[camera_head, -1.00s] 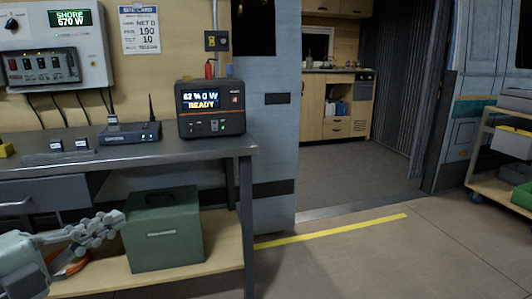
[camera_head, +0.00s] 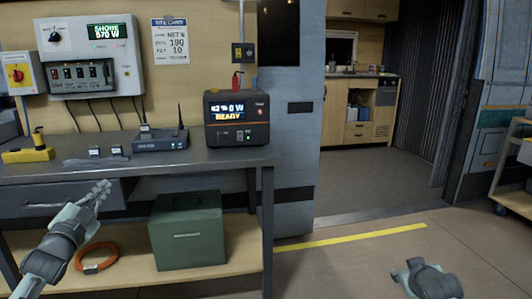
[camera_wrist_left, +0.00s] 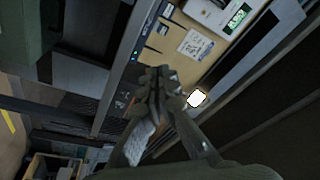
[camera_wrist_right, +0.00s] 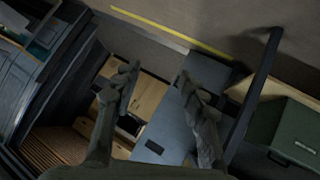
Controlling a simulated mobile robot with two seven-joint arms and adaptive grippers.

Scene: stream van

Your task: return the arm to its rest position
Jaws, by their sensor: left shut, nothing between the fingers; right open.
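My left gripper (camera_head: 97,193) is at the left of the head view, in front of the workbench's drawer. It is shut and empty; its closed fingers also show in the left wrist view (camera_wrist_left: 158,90). My right arm shows at the lower right of the head view, over the floor. In the right wrist view my right gripper (camera_wrist_right: 160,78) has its two fingers spread apart with nothing between them.
The workbench (camera_head: 225,158) carries a black power station (camera_head: 237,135), a router (camera_head: 160,142) and a yellow item (camera_head: 28,155). Below are a green box (camera_head: 187,232) and an orange cable coil (camera_head: 97,258). A cart (camera_head: 512,195) stands at right. The floor by the yellow line (camera_head: 350,236) is clear.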

